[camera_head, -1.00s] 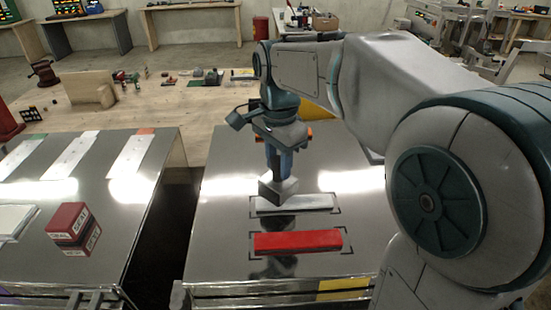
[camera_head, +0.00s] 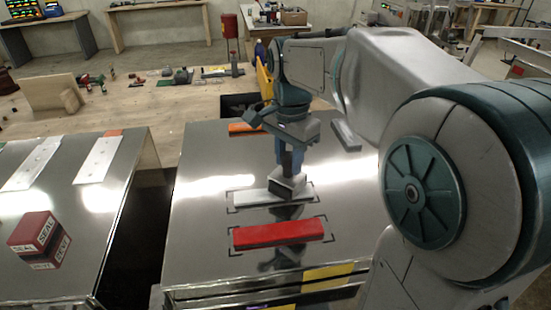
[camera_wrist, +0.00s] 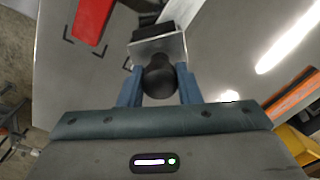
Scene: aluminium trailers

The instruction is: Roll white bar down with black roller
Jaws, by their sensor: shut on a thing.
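My gripper (camera_head: 291,165) points down over the right trailer and is shut on the black roller's handle, a dark rounded knob (camera_wrist: 160,76) between the fingers in the wrist view. The roller head, a grey metal block with a dark part (camera_head: 287,187), is over the right part of the white bar (camera_head: 255,197). It appears to be on or just above the bar; contact cannot be told. The white bar lies flat inside black corner marks, and its right part is partly covered.
A red bar (camera_head: 278,233) lies in front of the white one and also shows in the wrist view (camera_wrist: 92,18). An orange bar (camera_head: 248,129) and a grey bar (camera_head: 346,135) lie farther back. A red seal box (camera_head: 40,240) sits on the left trailer, across a dark gap.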

